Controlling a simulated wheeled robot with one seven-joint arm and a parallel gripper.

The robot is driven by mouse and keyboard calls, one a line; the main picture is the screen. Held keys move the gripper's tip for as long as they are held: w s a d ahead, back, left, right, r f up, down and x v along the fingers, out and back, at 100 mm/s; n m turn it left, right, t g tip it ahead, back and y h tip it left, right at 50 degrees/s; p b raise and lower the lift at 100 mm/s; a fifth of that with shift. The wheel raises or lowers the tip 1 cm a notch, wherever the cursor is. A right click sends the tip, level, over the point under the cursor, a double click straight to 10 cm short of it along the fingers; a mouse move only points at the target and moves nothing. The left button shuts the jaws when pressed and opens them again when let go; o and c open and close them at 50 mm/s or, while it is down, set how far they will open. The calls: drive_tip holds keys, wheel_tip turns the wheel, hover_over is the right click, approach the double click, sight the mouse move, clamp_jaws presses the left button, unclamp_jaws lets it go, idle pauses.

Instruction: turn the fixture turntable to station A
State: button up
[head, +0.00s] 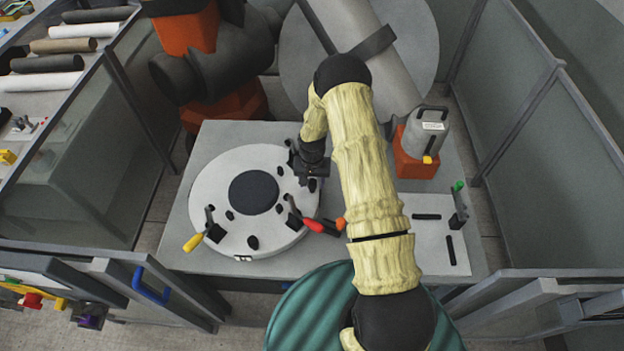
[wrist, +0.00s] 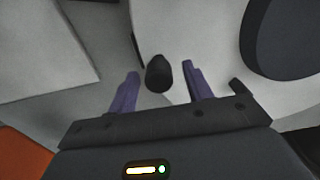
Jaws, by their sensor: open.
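The fixture turntable (head: 230,237) is a round light-grey disc with a dark round centre (head: 253,192) and several small black pegs and clamps on it. A small white label with dark marks (head: 243,258) is on its front rim; I cannot read its station. My gripper (head: 308,183) is over the disc's right edge, partly hidden by my arm. In the wrist view, my open gripper (wrist: 160,88) has its two purple fingers on either side of a black peg (wrist: 158,74), apart from it. The dark centre also shows there (wrist: 281,38).
A grey canister on an orange base (head: 417,165) stands at right. A grey plate with black bars (head: 432,255) lies front right. An orange robot arm (head: 187,30) stands behind.

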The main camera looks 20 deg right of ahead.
drive_tip(key=shift+s+d, duration=0.1)
drive_tip(key=shift+c, duration=0.2)
clamp_jaws()
